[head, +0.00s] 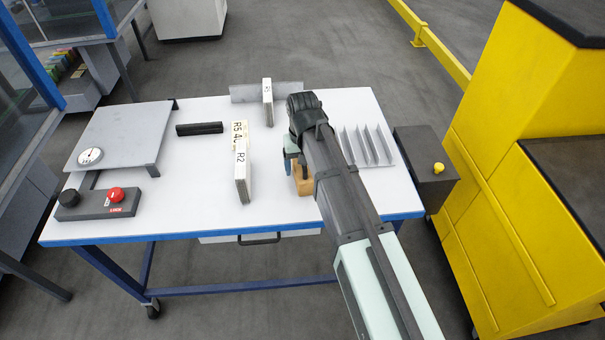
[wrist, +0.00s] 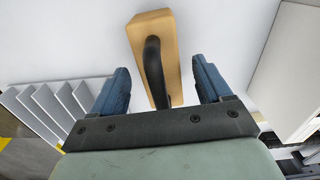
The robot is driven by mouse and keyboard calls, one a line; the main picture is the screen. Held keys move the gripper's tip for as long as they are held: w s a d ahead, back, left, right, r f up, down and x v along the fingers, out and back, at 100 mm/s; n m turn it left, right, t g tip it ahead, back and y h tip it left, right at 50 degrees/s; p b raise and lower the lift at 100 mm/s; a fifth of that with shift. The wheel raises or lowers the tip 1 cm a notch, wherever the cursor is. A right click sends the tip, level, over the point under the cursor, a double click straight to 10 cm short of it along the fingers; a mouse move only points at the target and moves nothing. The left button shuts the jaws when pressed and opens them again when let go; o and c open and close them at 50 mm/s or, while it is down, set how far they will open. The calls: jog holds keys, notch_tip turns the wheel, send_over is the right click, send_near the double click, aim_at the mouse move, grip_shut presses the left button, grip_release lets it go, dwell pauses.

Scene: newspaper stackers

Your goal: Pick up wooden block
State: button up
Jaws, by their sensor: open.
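The wooden block (wrist: 172,38) is light tan with a dark curved handle (wrist: 153,68) on top. In the wrist view it lies on the white table between and beyond my two blue fingertips. My gripper (wrist: 161,85) is open and empty, with a finger on each side of the handle and a gap to both. In the head view the block (head: 303,181) is partly hidden behind my arm, and my gripper (head: 292,158) is mostly hidden by the wrist. I cannot tell the exact height of the fingers above the block.
A finned grey rack (head: 368,146) is close on the right. A dark bar (head: 199,128), a raised grey plate (head: 125,135) and a button box (head: 98,203) are further left.

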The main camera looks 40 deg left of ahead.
jog(key=shift+f, duration=1.4)
jog(key=shift+c, duration=0.3)
jog(key=c, duration=1.2)
